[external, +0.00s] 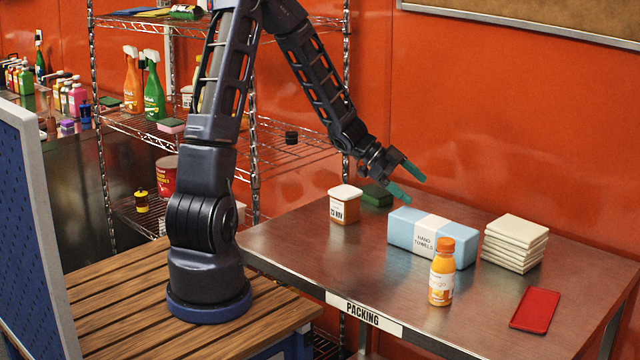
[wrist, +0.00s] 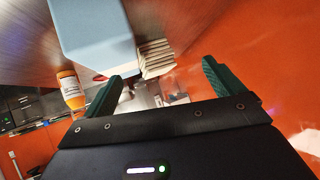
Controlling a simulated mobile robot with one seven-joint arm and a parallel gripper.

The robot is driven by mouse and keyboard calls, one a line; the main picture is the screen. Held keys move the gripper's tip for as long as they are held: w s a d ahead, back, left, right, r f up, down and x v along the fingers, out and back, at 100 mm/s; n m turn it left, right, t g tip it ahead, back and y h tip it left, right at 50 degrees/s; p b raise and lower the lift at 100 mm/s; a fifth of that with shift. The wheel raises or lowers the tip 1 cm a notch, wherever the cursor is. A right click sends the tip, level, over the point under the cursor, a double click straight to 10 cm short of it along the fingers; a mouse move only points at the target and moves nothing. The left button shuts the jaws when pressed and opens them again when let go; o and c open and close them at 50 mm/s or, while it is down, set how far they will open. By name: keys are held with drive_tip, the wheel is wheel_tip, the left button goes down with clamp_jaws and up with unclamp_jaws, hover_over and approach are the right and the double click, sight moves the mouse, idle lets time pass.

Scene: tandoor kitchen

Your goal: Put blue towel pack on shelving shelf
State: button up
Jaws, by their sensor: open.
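The blue towel pack (external: 402,232) is a light-blue block with a white "hand towels" band, lying on the metal packing table (external: 290,236). It also shows large in the wrist view (wrist: 92,38), at the top left beyond the fingers. My gripper (external: 406,183) is open and empty, above and slightly left of the pack, with its green fingertips apart; the fingers also show in the wrist view (wrist: 160,82). The wire shelving (external: 290,150) stands behind my arm against the orange wall, partly hidden by the arm.
An orange juice bottle (external: 441,275) stands in front of the pack. Folded white cloths (external: 514,243) are right of it, a red tray (external: 534,309) at front right. A white-lidded jar (external: 345,206) and dark green block (external: 376,195) are left. Spray bottles (external: 153,90) occupy the shelving's left.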

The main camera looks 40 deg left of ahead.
sight(432, 221)
drive_tip(key=s+d+f+g+h, duration=0.1)
drive_tip(key=s+d+f+m+g+h, duration=0.1)
drive_tip(key=s+g, duration=0.1)
drive_tip(key=shift+s+d+f+m+h, duration=0.1)
drive_tip(key=shift+d+m+h, duration=0.05)
drive_tip(key=shift+m+h, duration=0.15)
drive_tip(key=shift+s+d+f+m+g+h, duration=0.2)
drive_tip(key=shift+s+d+m+g+h, duration=0.15)
drive_tip(key=shift+s+g, duration=0.3)
drive_tip(key=shift+x, duration=3.65)
drive_tip(key=shift+r, duration=0.1)
drive_tip(key=shift+c, duration=0.4)
drive_tip(key=c, duration=1.3)
drive_tip(key=shift+r, duration=0.1)
